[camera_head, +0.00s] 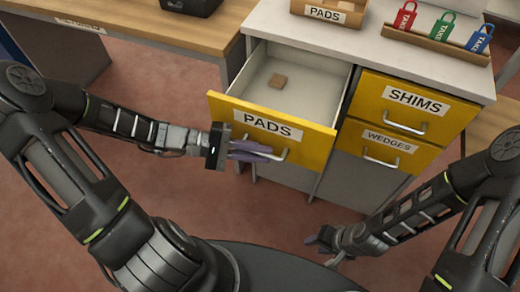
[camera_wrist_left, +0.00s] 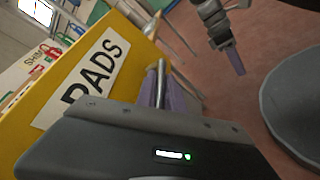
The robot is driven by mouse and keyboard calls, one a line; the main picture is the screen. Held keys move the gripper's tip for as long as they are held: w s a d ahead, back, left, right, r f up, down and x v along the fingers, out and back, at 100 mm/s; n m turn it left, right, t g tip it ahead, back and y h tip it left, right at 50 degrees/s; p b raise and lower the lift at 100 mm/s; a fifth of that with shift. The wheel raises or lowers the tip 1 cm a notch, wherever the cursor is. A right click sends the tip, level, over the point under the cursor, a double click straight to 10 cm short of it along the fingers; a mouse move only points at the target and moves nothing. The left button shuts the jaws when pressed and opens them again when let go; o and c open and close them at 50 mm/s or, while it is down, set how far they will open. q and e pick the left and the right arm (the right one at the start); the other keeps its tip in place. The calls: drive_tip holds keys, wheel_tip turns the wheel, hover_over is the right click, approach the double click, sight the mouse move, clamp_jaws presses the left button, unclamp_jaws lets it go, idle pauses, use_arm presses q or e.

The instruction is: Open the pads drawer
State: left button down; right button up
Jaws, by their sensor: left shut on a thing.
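The yellow-fronted pads drawer (camera_head: 305,130) is pulled well out of the cabinet in the head view. In the left wrist view the handle (camera_wrist_left: 160,80) stands by the purple fingers, beside the PADS label (camera_wrist_left: 95,75). My right gripper (camera_head: 314,240) hangs low, apart from the cabinet; its finger gap is not clear.
The closed shims drawer (camera_head: 405,107) and wedges drawer (camera_head: 382,146) are to the right. On the cabinet top stand a PADS box (camera_head: 328,14) and a wooden tray (camera_head: 432,45) with red, green and blue lock-shaped tags. The floor in front is clear.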

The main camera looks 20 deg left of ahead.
use_arm(q)
drive_tip(key=c, duration=1.5)
unclamp_jaws()
drive_tip(key=shift+o, duration=0.2)
drive_tip(key=v, duration=0.8)
drive_tip(key=shift+d, duration=0.1)
